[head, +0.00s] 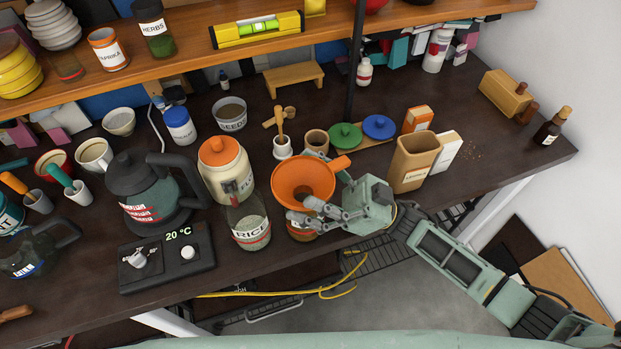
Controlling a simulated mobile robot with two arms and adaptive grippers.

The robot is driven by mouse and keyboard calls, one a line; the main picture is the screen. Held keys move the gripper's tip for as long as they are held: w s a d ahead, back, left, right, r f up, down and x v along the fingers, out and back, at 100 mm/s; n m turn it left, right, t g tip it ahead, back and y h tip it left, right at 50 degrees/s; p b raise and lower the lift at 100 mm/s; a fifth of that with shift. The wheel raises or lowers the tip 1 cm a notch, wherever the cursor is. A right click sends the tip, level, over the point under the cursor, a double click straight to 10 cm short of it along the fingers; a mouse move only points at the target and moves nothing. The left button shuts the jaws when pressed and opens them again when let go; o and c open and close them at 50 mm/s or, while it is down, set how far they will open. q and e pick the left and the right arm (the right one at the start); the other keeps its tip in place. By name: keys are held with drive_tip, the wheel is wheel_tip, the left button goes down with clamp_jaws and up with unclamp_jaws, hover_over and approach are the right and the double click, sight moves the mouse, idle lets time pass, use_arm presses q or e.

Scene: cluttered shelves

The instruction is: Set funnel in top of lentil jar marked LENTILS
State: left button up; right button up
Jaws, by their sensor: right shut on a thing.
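The orange funnel (303,181) is wide and open at the top, with a tab handle at its upper right. My right gripper (312,208) reaches in from the right and is shut on the funnel. The funnel is directly above a glass jar with orange-red contents (302,235), near the table's front edge. The funnel and gripper hide most of this jar, so its label cannot be read. Whether the funnel's spout is in the jar's mouth is hidden. My left gripper is not in view.
The rice jar (250,222) stands close left of the funnel, with the flour canister (226,168) behind it. A tan open container (414,160) stands to the right. A dark kettle (146,190) and control panel (167,262) are left.

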drive_tip(key=shift+f+b, duration=0.4)
drive_tip(key=shift+f, duration=0.15)
drive_tip(key=o, duration=1.2)
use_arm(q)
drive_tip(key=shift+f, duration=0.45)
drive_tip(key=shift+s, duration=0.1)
